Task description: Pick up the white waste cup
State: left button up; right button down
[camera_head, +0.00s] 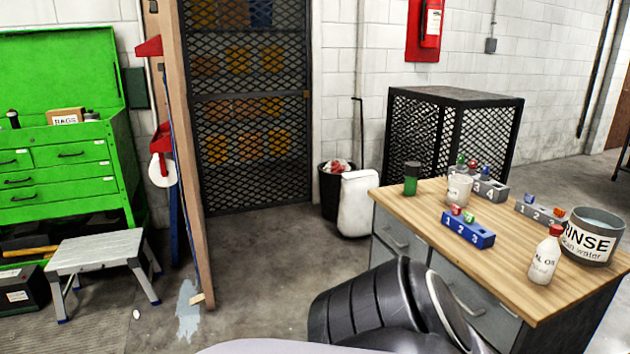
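A black arm link of mine crosses the bottom middle, in front of the bench. Neither of my grippers shows.
Also on the bench are a dark green-bodied jar (411,178), a blue numbered block (468,230), a grey numbered block (490,190), another numbered block (538,213), a white red-capped bottle (545,258) and a RINSE tub (592,238). A step stool (98,252) stands left.

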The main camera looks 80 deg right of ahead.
aim_at(459, 186)
jog(key=z, duration=3.45)
jog(key=i+j, duration=0.45)
jog(key=i+j+z, duration=0.1)
jog(key=i+j, duration=0.3)
jog(key=j, duration=0.15)
jog(key=i+j, duration=0.45)
jog(key=i+j+z, duration=0.1)
jog(key=i+j, duration=0.3)
jog(key=j, duration=0.25)
jog(key=j+u, duration=0.25)
jog(key=j, duration=0.1)
